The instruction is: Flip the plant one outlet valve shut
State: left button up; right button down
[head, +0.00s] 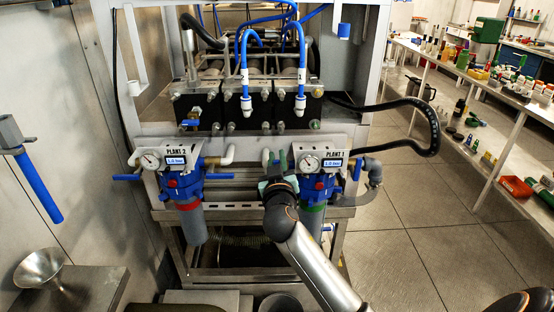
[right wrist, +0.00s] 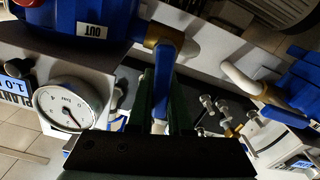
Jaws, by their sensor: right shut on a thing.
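The plant one unit (head: 320,184) has a blue filter head with a gauge and a "PLANT 1" display, in the middle of the head view. My right gripper (head: 279,172) is at its left side and partly covers the outlet valve there. In the right wrist view, the outlet valve's blue lever (right wrist: 164,78) runs from a brass body (right wrist: 166,38) beside the blue housing marked "OUT" (right wrist: 90,30). My right gripper (right wrist: 164,105) is shut on this lever, one dark finger on each side. My left gripper is not in view.
The plant two unit (head: 184,184) hangs to the left, with a blue lever (head: 127,177) sticking out. Another blue lever (head: 357,168) is right of plant one. A black hose (head: 433,125) loops out at the right. Floor (head: 410,190) is clear between the rack and the side table.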

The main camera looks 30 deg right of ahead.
jog(key=shift+s+d+f+m+b, duration=0.15)
jog(key=shift+d+m+b, duration=0.05)
jog(key=shift+m+b, duration=0.6)
jog(key=shift+s+d+r+m+b, duration=0.2)
jog(key=shift+d+m+b, duration=0.15)
jog(key=shift+m, duration=0.35)
jog(key=c, duration=0.8)
grip_release()
jog(key=shift+w, duration=0.1)
jog(key=shift+c, duration=0.2)
jog(key=shift+r, duration=0.1)
